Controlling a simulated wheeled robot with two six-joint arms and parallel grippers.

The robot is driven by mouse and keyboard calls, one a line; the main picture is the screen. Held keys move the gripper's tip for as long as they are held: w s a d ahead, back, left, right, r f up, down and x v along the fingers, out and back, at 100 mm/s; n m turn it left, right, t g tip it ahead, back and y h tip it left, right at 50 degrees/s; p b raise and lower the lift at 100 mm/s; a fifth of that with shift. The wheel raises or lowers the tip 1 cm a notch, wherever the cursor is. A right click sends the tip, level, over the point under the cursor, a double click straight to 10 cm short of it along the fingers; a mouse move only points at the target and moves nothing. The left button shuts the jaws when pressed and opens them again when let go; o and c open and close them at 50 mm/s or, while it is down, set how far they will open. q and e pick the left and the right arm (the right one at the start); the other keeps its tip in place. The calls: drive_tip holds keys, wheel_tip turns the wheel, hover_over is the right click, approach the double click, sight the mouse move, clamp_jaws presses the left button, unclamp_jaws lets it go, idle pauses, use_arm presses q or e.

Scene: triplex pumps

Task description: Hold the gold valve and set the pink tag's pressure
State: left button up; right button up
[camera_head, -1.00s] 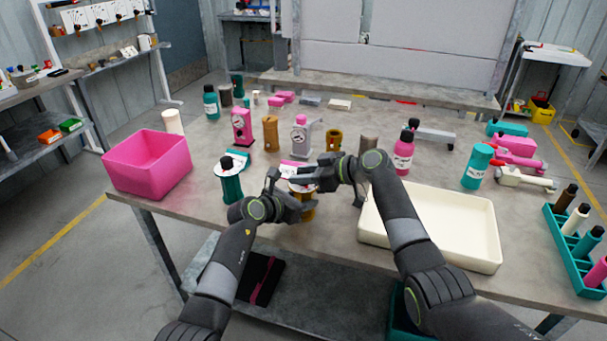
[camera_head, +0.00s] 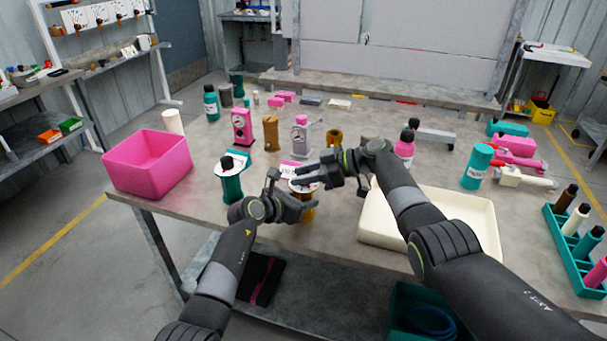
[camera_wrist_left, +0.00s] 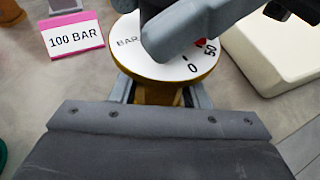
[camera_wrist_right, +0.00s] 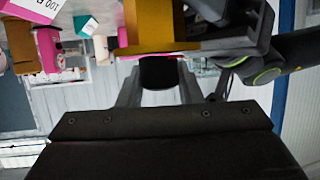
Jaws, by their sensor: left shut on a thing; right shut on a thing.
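The gold valve (camera_head: 309,213) stands at the table's front edge. My left gripper (camera_head: 302,207) is shut around its gold body, which shows between the fingers in the left wrist view (camera_wrist_left: 158,94). Its white dial (camera_wrist_left: 128,42) faces up, with "BAR", "0", "50" and a red mark near 50. My right gripper (camera_head: 306,181) is shut on the valve's black knob (camera_wrist_right: 158,72) above the dial and hides part of the scale. The pointer's exact reading is hidden.
A teal valve (camera_head: 231,186) stands just left of the gold one. A pink bin (camera_head: 148,168) is at the table's left and a cream tray (camera_head: 470,215) at the right. Pink and grey pumps (camera_head: 242,128) and several bottles stand behind. A teal rack (camera_head: 570,250) is far right.

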drive_tip(key=shift+d+f, duration=0.1)
drive_tip(key=shift+f, duration=0.05)
drive_tip(key=o, duration=1)
drive_tip(key=v, duration=1.2)
